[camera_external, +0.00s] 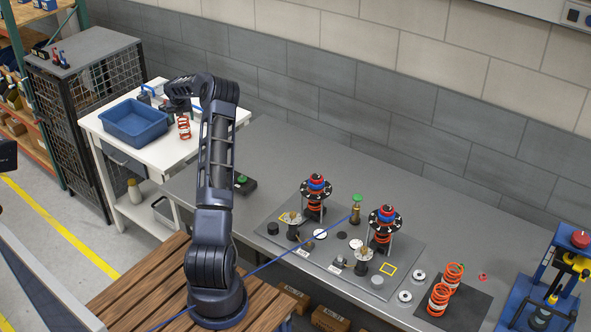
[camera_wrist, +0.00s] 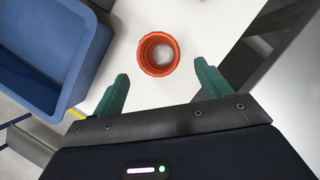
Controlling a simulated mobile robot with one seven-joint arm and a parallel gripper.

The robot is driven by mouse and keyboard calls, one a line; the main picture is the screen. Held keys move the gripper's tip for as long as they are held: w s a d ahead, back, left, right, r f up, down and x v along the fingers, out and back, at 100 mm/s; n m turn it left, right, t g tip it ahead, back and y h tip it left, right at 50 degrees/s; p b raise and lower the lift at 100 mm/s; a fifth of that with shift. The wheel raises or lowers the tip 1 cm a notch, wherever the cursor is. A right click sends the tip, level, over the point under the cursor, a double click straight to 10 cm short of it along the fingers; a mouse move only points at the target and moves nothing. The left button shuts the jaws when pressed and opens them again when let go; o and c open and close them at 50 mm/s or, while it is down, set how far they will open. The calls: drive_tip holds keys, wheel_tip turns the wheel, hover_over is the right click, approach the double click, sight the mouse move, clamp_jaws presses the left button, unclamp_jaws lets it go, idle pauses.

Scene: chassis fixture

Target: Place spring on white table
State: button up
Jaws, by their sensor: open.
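An orange-red coil spring (camera_external: 184,128) stands upright on the white table (camera_external: 219,128), just right of the blue bin. In the wrist view the spring (camera_wrist: 146,62) is seen from above, end-on, with the white table top (camera_wrist: 190,22) around it. My gripper (camera_wrist: 160,82) is open. Its two green fingertips are apart, one on each side of the spring's near side, and the spring lies just beyond them. No contact between fingers and spring shows. In the external view my gripper (camera_external: 172,104) is over the white table, partly hidden by my wrist.
A blue bin (camera_external: 134,122) stands left of the spring. Two more orange springs (camera_external: 439,299) stand on a dark mat at the right of the grey bench (camera_external: 330,155). The chassis fixture (camera_external: 330,245) is mid-bench. A dark box edge (camera_wrist: 262,62) lies right in the wrist view.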

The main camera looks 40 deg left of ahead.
drive_tip(key=shift+v, duration=2.25)
drive_tip(key=s+d+r+m+t+h, duration=0.1)
drive_tip(key=d+r+m, duration=0.6)
drive_tip(key=d, duration=0.8)
drive_tip(key=s+d+r+m+h, duration=0.2)
drive_tip(key=d+r+m, duration=0.5)
drive_tip(key=d, duration=0.8)
drive_tip(key=s+d+r+m+t+h, duration=0.1)
drive_tip(key=d+r+m, duration=0.6)
drive_tip(key=d, duration=0.8)
drive_tip(key=s+d+r+m, duration=0.1)
drive_tip(key=s+d+m, duration=0.5)
drive_tip(key=d, duration=0.3)
drive_tip(key=s+d+r+m, duration=0.1)
drive_tip(key=s+d+m, duration=0.45)
drive_tip(key=d, duration=0.35)
drive_tip(key=s+d+f+m, duration=0.2)
drive_tip(key=s+d+m, duration=0.3)
drive_tip(key=s, duration=0.3)
drive_tip(key=s+d+f+m, duration=0.2)
drive_tip(key=s+d+m, duration=0.3)
drive_tip(key=s+m, duration=0.2)
drive_tip(key=shift+s+d+f+g+y, duration=0.3)
drive_tip(key=shift+s+d+y, duration=0.1)
drive_tip(key=shift+s, duration=0.75)
drive_tip(key=shift+m, duration=0.25)
